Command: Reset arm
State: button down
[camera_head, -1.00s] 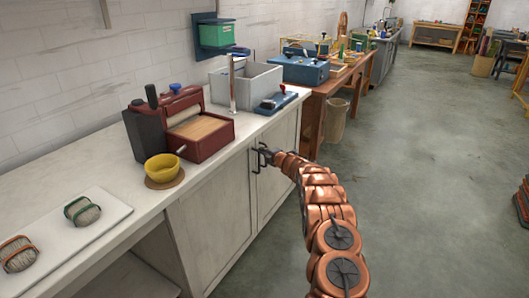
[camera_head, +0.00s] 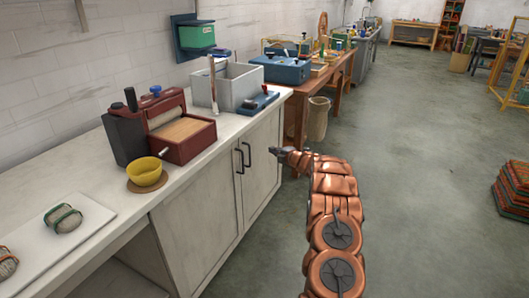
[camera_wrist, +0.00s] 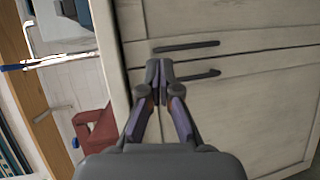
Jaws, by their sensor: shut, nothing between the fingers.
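My copper arm reaches up the right of the head view. My gripper (camera_head: 277,151) is at its end, in front of the white cabinet's right door and apart from the handles. In the wrist view my gripper (camera_wrist: 159,75) has its fingertips together with nothing between them. The cabinet (camera_head: 200,218) has two closed doors with dark bar handles (camera_head: 242,158). In the wrist view the handles (camera_wrist: 188,46) lie just beyond the fingertips.
On the counter (camera_head: 105,190) are wool skeins (camera_head: 63,219) on a white board, a yellow bowl (camera_head: 146,173), a red machine (camera_head: 180,130) and a grey sink (camera_head: 228,88). A wooden bench (camera_head: 333,85) stands beyond. Open floor (camera_head: 420,150) lies to the right.

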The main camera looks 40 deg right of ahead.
jog(key=shift+s+d+r, duration=0.15)
jog(key=shift+s+d, duration=0.2)
jog(key=shift+s, duration=0.1)
jog(key=s+a+r+m+g+h, duration=0.3)
jog(key=a+r+m+g+h, duration=0.25)
jog(key=a+r+m, duration=0.6)
jog(key=s+a+m+g+y, duration=0.2)
jog(key=s+a+g, duration=0.2)
jog(key=s+a, duration=1.1)
jog(key=s+a+m+g+y, duration=0.3)
jog(key=s+a, duration=0.7)
jog(key=s, duration=1.2)
jog(key=s+a+m+g+y, duration=0.15)
jog(key=s+a+g, duration=0.45)
jog(key=s+a, duration=0.9)
jog(key=s+d+r+t+h+p, duration=0.1)
jog(key=s+d+r+p, duration=0.1)
jog(key=r+p, duration=1.2)
jog(key=shift+s+d+r, duration=0.15)
jog(key=shift+s, duration=0.5)
